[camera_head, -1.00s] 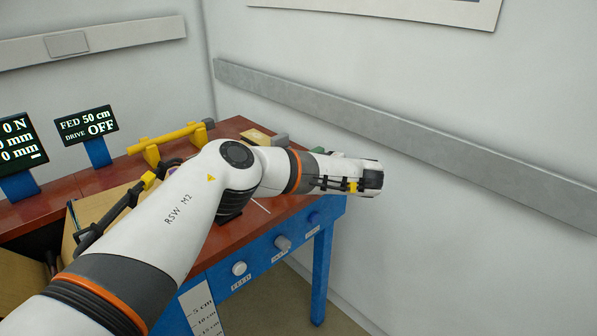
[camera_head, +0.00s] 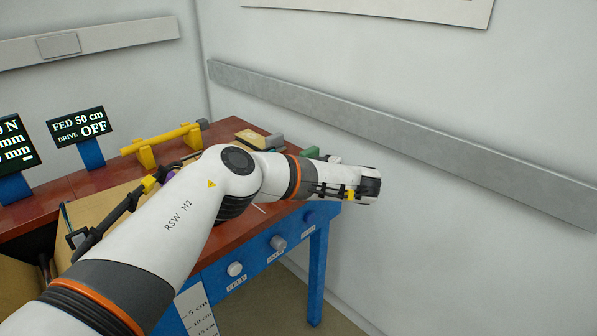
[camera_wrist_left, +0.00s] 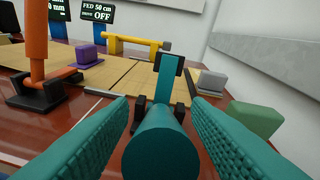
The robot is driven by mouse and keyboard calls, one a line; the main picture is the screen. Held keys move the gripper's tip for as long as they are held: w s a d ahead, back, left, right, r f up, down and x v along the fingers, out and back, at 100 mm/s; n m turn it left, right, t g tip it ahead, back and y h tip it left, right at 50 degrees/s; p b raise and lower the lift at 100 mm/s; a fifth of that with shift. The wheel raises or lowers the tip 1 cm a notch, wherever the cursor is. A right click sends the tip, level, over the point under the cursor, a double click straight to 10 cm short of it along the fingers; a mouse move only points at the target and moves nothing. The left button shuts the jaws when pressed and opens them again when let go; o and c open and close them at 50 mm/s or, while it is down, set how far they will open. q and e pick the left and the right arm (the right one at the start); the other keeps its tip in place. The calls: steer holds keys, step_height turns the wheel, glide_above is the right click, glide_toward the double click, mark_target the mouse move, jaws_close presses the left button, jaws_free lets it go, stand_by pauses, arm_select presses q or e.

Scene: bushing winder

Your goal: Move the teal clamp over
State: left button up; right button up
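The teal clamp (camera_wrist_left: 165,130) is in the middle of the left wrist view. It has a thick round teal handle end towards the camera, a teal lever behind it and dark parts at its base and top. My left gripper (camera_wrist_left: 160,106) has its two teal ribbed fingers on either side of the handle. The fingers are apart, and a gap shows beside the handle. In the head view my left arm reaches across the table to the right, and its gripper end (camera_head: 368,186) hides the clamp. My right gripper is in neither view.
An orange clamp (camera_wrist_left: 37,50) stands at the left, near a purple block (camera_wrist_left: 86,55). A yellow bar (camera_wrist_left: 134,42) lies behind. A grey block (camera_wrist_left: 212,82) and a green block (camera_wrist_left: 254,121) sit right of the teal clamp. Knobs (camera_head: 278,242) line the blue table front.

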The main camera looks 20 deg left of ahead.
arm_select(q)
steer(key=b+v, duration=0.1)
steer(key=v, duration=1.1)
steer(key=shift+b, duration=0.3)
steer(key=shift+f, duration=0.2)
